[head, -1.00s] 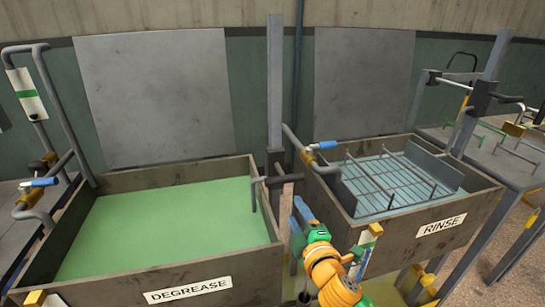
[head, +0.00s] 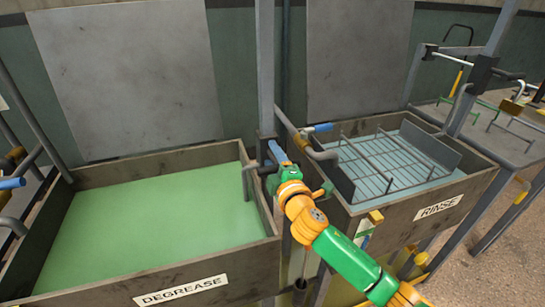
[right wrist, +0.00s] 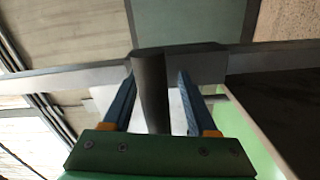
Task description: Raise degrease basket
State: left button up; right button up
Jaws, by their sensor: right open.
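The degrease tank (head: 180,293), labelled DEGREASE, holds green liquid (head: 150,215); no basket shows in it and anything under the surface is hidden. A grey hanger arm (head: 247,182) dips into the liquid at the tank's right side. It leads toward a dark carriage (head: 267,150) on the upright post (head: 266,70). My right gripper (head: 275,152) is at this carriage. In the right wrist view its open blue fingers (right wrist: 155,85) stand on either side of a dark bar (right wrist: 151,100), without visible grip. My left gripper is out of view.
The rinse tank (head: 400,215) stands to the right, with a wire basket (head: 385,165) in it. More pipes with a blue handle (head: 12,183) stand at the left edge.

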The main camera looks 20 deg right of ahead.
jog(key=c, duration=0.8)
grip_shut()
jog(key=shift+f, duration=0.1)
dwell(0.5)
